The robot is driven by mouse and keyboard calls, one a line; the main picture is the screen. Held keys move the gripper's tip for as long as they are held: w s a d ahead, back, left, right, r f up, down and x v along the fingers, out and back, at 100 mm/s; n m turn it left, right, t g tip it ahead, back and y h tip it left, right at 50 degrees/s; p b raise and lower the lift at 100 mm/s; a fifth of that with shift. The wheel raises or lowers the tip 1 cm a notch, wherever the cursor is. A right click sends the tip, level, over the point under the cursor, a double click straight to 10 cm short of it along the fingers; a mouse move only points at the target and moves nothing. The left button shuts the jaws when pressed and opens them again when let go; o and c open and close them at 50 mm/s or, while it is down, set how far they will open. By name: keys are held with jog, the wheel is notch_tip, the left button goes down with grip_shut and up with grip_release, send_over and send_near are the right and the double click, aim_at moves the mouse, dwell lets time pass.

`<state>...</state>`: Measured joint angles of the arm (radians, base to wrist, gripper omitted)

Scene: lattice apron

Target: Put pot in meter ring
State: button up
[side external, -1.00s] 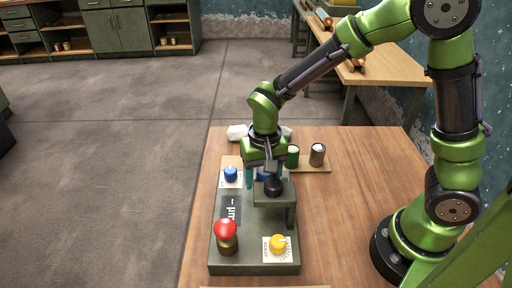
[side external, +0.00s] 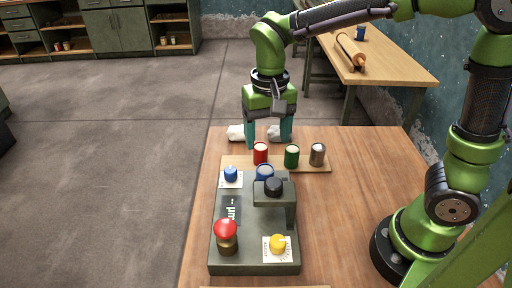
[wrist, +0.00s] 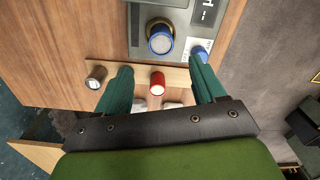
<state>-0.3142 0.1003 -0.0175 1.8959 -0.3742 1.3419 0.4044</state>
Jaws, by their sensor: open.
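The blue pot (side external: 264,172) stands at the back of the grey meter (side external: 228,262), beside its black-topped post. In the wrist view the blue pot (wrist: 161,40) sits inside a brownish ring (wrist: 151,24) on the meter, looking upright. My gripper (side external: 268,142) is open and empty, raised above the table behind the pots.
A wooden board (side external: 318,168) carries a red pot (side external: 260,154), a green pot (side external: 291,156) and a grey pot (side external: 317,154). The meter has a red button (side external: 226,229), yellow knob (side external: 278,243) and blue knob (side external: 230,174). The table's right side is largely clear.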

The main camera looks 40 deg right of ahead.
jog(key=s+d+r+n+t+y, duration=0.1)
jog(key=s+d+r+t, duration=0.4)
jog(key=s, duration=0.5)
jog(key=shift+s+d+r+n+t+y, duration=0.15)
jog(key=shift+d+r+n+t+y, duration=0.2)
jog(key=shift+d+t, duration=0.7)
